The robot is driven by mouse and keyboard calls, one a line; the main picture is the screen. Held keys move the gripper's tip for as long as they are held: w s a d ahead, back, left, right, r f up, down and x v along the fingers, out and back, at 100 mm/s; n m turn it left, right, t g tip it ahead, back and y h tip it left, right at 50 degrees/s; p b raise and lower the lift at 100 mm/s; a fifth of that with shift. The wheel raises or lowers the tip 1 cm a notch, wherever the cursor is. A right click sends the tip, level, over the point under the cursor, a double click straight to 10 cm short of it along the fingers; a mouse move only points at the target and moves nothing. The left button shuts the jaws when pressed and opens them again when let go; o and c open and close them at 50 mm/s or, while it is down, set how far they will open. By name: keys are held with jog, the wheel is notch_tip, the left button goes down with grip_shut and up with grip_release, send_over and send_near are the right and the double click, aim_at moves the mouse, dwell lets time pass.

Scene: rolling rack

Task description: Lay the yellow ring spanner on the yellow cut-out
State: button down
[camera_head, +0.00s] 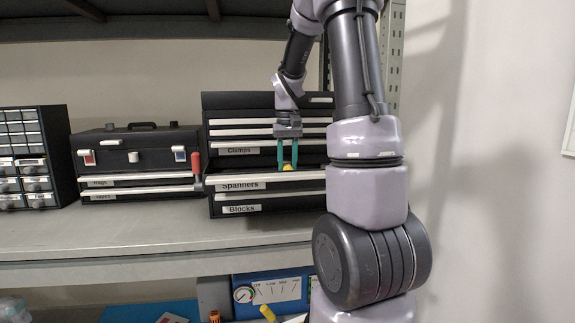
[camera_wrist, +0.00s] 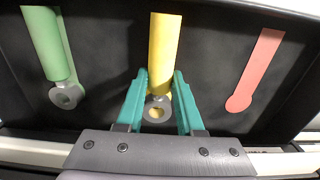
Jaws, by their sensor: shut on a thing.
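My gripper (camera_head: 288,165) reaches into the open drawer labelled Spanners (camera_head: 285,178). In the wrist view my gripper (camera_wrist: 158,85) is shut on the yellow ring spanner (camera_wrist: 164,50), near its grey ring end. Its handle points away from me, in line with the yellow cut-out (camera_wrist: 155,113), which shows through the ring's hole. The handle and fingers hide most of the cut-out. I cannot tell whether the spanner touches the drawer floor or hangs just above it. In the head view only a small yellow bit shows between the fingertips.
A green ring spanner (camera_wrist: 45,50) lies over its green cut-out at left. A bare red cut-out (camera_wrist: 255,70) is at right. The drawer walls are close around my gripper. A black toolbox (camera_head: 135,160) and a small-drawer cabinet (camera_head: 33,155) stand left; the shelf front (camera_head: 150,235) is clear.

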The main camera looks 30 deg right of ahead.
jog(key=shift+f, duration=0.65)
jog(key=shift+c, duration=2.3)
grip_release()
notch_tip(320, 180, up, 11)
jog(key=shift+f, duration=0.1)
jog(key=s+a+r+t+y, duration=0.1)
jog(key=s+a+t, duration=0.2)
jog(key=s+a, duration=0.3)
jog(key=s+a+r+m+t+y, duration=0.1)
jog(key=s+a+t, duration=0.3)
jog(key=s, duration=0.9)
jog(key=a, duration=0.3)
jog(key=shift+s+a+r, duration=0.2)
jog(key=shift+s+r, duration=0.1)
